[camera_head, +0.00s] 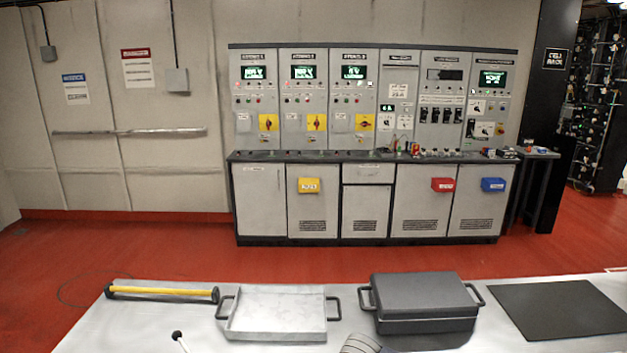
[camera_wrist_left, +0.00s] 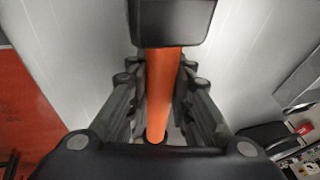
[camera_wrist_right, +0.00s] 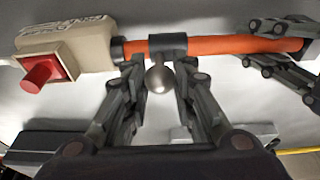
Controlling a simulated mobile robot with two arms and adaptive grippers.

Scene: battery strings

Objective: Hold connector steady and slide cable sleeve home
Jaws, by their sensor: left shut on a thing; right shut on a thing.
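The beige connector (camera_wrist_right: 68,48) with a red square socket and red plug (camera_wrist_right: 40,75) is at the left of the right wrist view. An orange cable (camera_wrist_right: 225,44) runs from its dark collar to the right. A dark sleeve (camera_wrist_right: 167,42) sits around the cable, apart from the connector, with a metal ball (camera_wrist_right: 160,79) below it. My right gripper (camera_wrist_right: 160,68) is shut at the sleeve and ball; the exact contact is unclear. My left gripper (camera_wrist_right: 296,52) is shut on the cable farther right. The orange cable (camera_wrist_left: 161,90) also lies between its fingers in the left wrist view.
A dark block (camera_wrist_left: 172,22) stands at the top of the left wrist view. The head view shows a yellow bar (camera_head: 160,292), a white tray (camera_head: 275,336), a dark case (camera_head: 425,325) and a black mat (camera_head: 560,310) on the table. Cabinets (camera_head: 370,200) stand behind.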

